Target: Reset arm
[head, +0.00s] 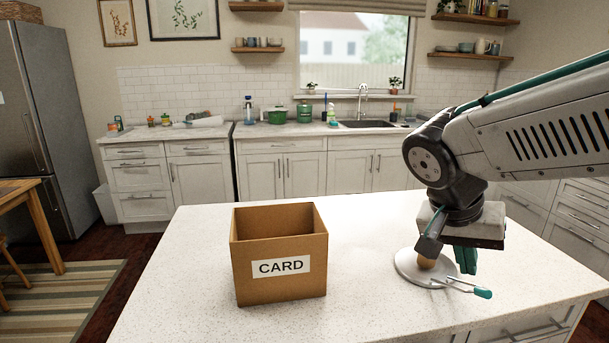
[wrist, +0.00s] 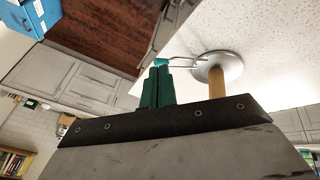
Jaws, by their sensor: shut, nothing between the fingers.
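My gripper (head: 467,270) points down over the right part of the white speckled counter (head: 190,285). Its teal fingers are together and empty; in the wrist view they (wrist: 157,72) show side by side. Beside them is a round pale base (head: 408,270) with a short wooden post, partly hidden by my gripper. A thin metal piece with a teal tip (head: 482,292) extends from beside the base, at the right. In the wrist view the base (wrist: 222,56) and post (wrist: 217,84) lie right of the fingers, and the teal tip appears close to the fingertips. Contact cannot be told.
An open cardboard box (head: 279,287) labelled CARD stands on the counter, left of my gripper. Free counter lies between the box and the base, and to the box's left. A back counter with a sink (head: 375,124) runs along the wall.

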